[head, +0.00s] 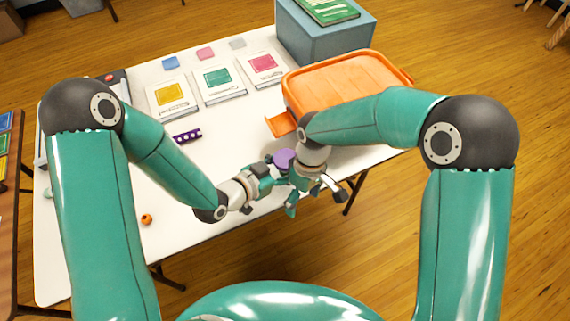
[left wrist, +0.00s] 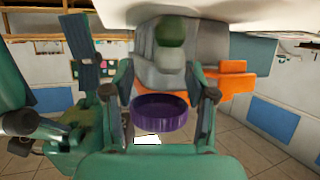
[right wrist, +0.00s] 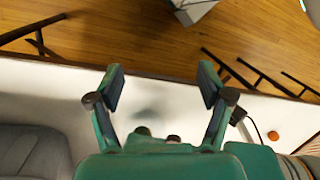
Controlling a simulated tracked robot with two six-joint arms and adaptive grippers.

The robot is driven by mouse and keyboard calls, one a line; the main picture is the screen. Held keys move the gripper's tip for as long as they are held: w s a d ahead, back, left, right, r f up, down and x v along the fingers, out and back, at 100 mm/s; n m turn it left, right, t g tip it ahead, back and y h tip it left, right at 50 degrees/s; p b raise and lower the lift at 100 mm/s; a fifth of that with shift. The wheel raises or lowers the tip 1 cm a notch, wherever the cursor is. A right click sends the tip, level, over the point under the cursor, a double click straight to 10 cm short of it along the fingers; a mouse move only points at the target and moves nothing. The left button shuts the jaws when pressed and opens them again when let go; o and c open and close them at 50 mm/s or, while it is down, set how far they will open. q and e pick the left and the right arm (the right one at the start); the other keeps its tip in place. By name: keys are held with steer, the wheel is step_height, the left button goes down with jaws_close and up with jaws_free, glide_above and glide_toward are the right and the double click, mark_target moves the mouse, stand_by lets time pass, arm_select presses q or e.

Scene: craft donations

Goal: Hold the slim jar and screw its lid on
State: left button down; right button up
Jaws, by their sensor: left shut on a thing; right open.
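My left gripper (head: 271,170) comes in from the left. My right gripper (head: 313,190) is close beside it on the right, fingers apart. In the right wrist view my right gripper (right wrist: 162,87) is wide open and empty. I cannot make out the slim jar; the arms may hide it.
On the white table (head: 235,143) lie a purple dotted piece (head: 187,135), a small orange ring (head: 146,219) and several cards. An orange tray (head: 345,78) and a blue-grey box (head: 325,35) stand at the back right. The front left is mostly clear.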

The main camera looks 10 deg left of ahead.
mark_target(285, 158)
steer(key=w+a+r+n+t, duration=0.1)
steer(key=w+r, duration=0.1)
steer(key=r, duration=0.3)
steer(key=w+a+r+n, duration=0.2)
steer(key=r, duration=0.4)
steer(key=w+a+r+n+t, duration=0.1)
steer(key=w+a+r+n, duration=0.1)
steer(key=r, duration=0.3)
steer(key=shift+w+r+t+h, duration=0.25)
steer(key=shift+w+t+h, duration=0.05)
steer(key=shift+w, duration=0.3)
steer(key=shift+f, duration=0.15)
steer(key=shift+f, duration=3.95)
